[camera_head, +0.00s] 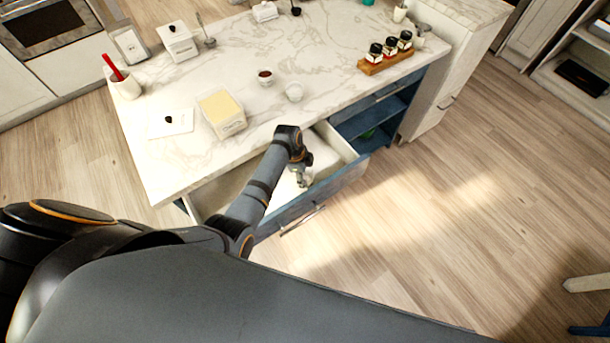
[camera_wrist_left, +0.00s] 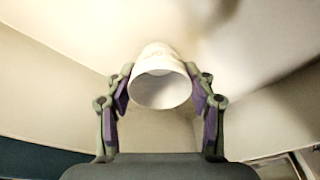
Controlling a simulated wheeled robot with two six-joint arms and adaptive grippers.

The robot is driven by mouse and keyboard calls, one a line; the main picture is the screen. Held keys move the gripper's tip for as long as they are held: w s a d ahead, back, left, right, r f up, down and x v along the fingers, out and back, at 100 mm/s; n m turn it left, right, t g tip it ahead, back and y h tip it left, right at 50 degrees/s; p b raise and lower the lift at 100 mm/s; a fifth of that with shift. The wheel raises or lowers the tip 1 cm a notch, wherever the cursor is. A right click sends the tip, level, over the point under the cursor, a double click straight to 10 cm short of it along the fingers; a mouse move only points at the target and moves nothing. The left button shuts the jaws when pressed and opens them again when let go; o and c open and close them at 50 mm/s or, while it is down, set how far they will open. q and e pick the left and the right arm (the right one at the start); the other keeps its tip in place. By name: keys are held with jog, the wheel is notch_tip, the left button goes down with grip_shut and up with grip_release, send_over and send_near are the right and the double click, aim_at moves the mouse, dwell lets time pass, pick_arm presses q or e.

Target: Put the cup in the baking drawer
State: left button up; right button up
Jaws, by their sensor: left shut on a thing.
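My left gripper (camera_head: 302,178) points down over the open drawer (camera_head: 345,182) on the front of the island. In the left wrist view the gripper (camera_wrist_left: 160,84) is shut on a white cup (camera_wrist_left: 160,88), one finger on each side. The cup's round open end faces the wrist camera. Pale drawer surfaces surround the cup in that view. I cannot tell whether the cup touches the drawer floor. In the head view the cup is too small and too covered by the gripper to make out. My right gripper is not in view.
The marble counter (camera_head: 215,160) holds a yellow-topped box (camera_head: 222,112), a small bowl of dark contents (camera_head: 265,77), a white bowl (camera_head: 294,92) and a wooden rack of jars (camera_head: 390,55). Blue open shelves (camera_head: 375,118) are right of the drawer.

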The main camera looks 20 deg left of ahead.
pick_arm(q)
jog(key=shift+f, duration=0.1)
jog(key=o, duration=1.4)
jog(key=shift+c, duration=0.2)
jog(key=p+v, duration=0.1)
jog(key=v, duration=1.1)
jog(key=shift+s, duration=0.1)
